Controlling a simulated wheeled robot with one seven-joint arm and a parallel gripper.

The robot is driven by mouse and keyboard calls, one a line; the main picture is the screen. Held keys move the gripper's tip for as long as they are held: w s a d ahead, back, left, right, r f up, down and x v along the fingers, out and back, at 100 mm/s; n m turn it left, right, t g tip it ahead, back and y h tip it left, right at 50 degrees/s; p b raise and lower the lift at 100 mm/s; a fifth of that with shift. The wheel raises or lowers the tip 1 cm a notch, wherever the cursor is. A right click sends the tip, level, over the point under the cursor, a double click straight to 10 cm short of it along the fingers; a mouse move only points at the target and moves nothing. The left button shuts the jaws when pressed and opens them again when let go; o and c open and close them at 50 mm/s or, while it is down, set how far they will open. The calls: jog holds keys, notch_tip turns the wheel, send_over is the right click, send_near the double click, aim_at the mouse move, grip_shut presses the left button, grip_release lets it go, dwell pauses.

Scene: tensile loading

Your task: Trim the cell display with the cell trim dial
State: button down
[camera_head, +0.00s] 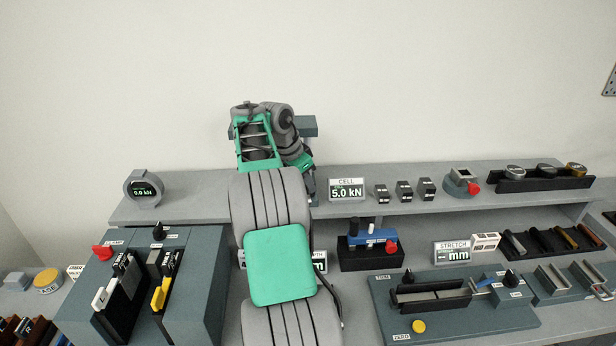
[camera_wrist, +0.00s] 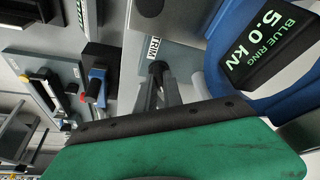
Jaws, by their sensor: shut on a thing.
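In the wrist view a small dark dial (camera_wrist: 157,68) sits beside a white label reading TRIM (camera_wrist: 153,48). My gripper (camera_wrist: 158,80) is shut on this dial, its two grey fingers reaching to it. In the head view my arm hides the dial and fingertips. A sign headed CELL (camera_head: 347,189) reads 5.0 kN on the rear shelf. A round grey display (camera_head: 146,188) at the left of the shelf reads 0.0 kN.
A blue ring (camera_wrist: 222,62) with a black plate reading BLUE RING 5.0 KN (camera_wrist: 275,45) stands close right of my fingers in the wrist view. A black stand with a blue part (camera_head: 372,236) and the STRETCH display (camera_head: 452,254) stand right of my arm.

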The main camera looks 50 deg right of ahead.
jog(key=c, duration=1.5)
grip_release()
